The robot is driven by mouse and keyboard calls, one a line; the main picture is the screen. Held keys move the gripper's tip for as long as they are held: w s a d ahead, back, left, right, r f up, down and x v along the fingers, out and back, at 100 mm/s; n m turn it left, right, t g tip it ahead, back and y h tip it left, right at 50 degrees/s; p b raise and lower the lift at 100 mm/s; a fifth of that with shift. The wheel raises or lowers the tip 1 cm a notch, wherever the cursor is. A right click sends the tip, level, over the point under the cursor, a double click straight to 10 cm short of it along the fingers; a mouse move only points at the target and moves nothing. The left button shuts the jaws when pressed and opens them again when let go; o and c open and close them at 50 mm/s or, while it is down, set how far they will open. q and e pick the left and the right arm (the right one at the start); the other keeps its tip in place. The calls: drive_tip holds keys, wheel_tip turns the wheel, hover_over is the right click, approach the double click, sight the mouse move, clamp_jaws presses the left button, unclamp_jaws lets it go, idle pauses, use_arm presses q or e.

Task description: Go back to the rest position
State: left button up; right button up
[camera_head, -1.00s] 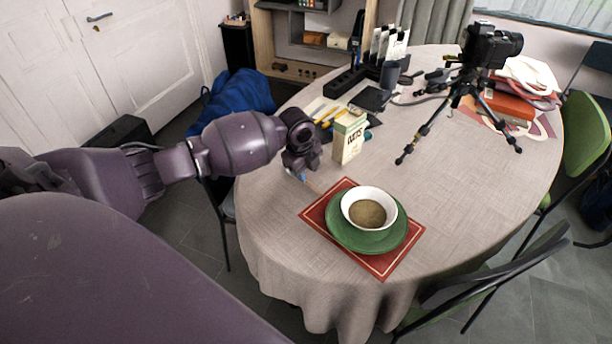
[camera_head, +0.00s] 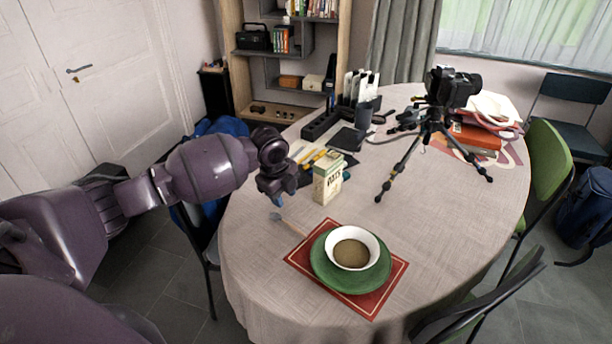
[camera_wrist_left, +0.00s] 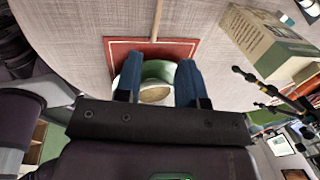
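My left gripper (camera_head: 278,200) is open and empty, held above the left side of the table. Its two blue fingers (camera_wrist_left: 160,72) stand apart in the left wrist view. In the head view it is left of the oats box (camera_head: 328,180) and up-left of the white bowl (camera_head: 368,240). The bowl holds brownish food and sits on a green plate (camera_head: 322,272) on a red placemat (camera_head: 299,258). In the wrist view the bowl (camera_wrist_left: 155,95) shows between the fingers, farther off. My right gripper is not in view.
The round table (camera_head: 440,225) carries a camera on a tripod (camera_head: 432,125), an orange book (camera_head: 475,136) and a black organizer (camera_head: 322,124). A thin stick-like utensil (camera_wrist_left: 157,18) lies by the placemat. A green chair (camera_head: 548,165) stands at right. A shelf (camera_head: 240,60) stands behind.

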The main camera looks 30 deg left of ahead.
use_arm(q)
drive_tip(key=w+d+r+n+t+h, duration=0.1)
drive_tip(key=w+d+r+n+t, duration=0.3)
drive_tip(key=w+d+n+t, duration=0.15)
drive_tip(key=s+d+f+n+t+h, duration=0.2)
drive_tip(key=s+d+f+n+t, duration=0.1)
drive_tip(key=s+d+n+t, duration=0.15)
drive_tip(key=s+f+n+y, duration=0.1)
drive_tip(key=s+f+n, duration=0.2)
drive_tip(key=s, duration=0.6)
drive_tip(key=s+f+n+y, duration=0.1)
drive_tip(key=s+f+n, duration=0.2)
drive_tip(key=s+f, duration=0.4)
drive_tip(key=s+f+n+g+y, duration=0.1)
drive_tip(key=s+f+n, duration=0.2)
drive_tip(key=s, duration=0.9)
wheel_tip(320, 180, down, 3)
drive_tip(key=shift+s+f+y, duration=0.1)
drive_tip(key=shift+s+y, duration=0.15)
drive_tip(key=shift+y, duration=0.05)
drive_tip(key=shift+a, duration=0.1)
